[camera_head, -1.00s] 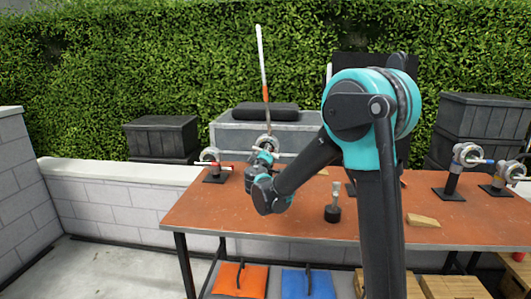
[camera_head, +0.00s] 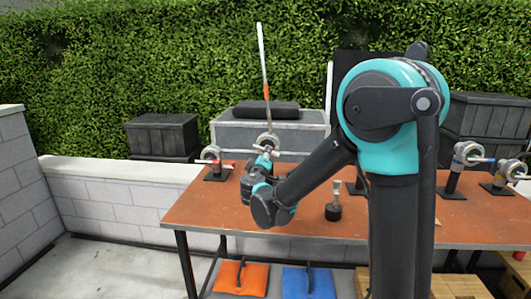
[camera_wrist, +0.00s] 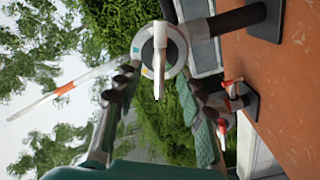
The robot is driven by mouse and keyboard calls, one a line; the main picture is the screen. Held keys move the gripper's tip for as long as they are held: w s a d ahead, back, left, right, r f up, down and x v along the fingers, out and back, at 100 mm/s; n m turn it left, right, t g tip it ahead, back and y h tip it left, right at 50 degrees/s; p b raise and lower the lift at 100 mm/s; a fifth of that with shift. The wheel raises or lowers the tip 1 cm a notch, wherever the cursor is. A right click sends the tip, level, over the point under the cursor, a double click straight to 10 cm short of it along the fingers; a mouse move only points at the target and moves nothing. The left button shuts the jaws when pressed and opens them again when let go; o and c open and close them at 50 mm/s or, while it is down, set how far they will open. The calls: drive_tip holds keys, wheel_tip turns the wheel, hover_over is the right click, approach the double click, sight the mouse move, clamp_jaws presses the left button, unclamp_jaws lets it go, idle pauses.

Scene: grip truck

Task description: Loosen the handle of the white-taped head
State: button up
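A ring-shaped grip head (camera_head: 267,142) stands at the table's back edge, holding a long white pole (camera_head: 262,60) with an orange band. In the wrist view this head (camera_wrist: 146,48) is straight ahead, and its pale handle (camera_wrist: 159,60) points at the camera. The handle looks white, but I cannot make out tape for certain. My gripper (camera_head: 264,160) is in front of this head. In the wrist view my gripper (camera_wrist: 158,85) is open, its fingers spread either side of the handle's line. I cannot tell whether they touch it.
A red-handled head (camera_head: 213,158) stands just left on the orange-brown table (camera_head: 300,225). Two more heads, one (camera_head: 466,155) and another (camera_head: 508,172), stand at the right. A small black-based post (camera_head: 333,208) is right of my wrist. Grey crates (camera_head: 225,135) stand behind.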

drive_tip(key=shift+s, duration=2.8)
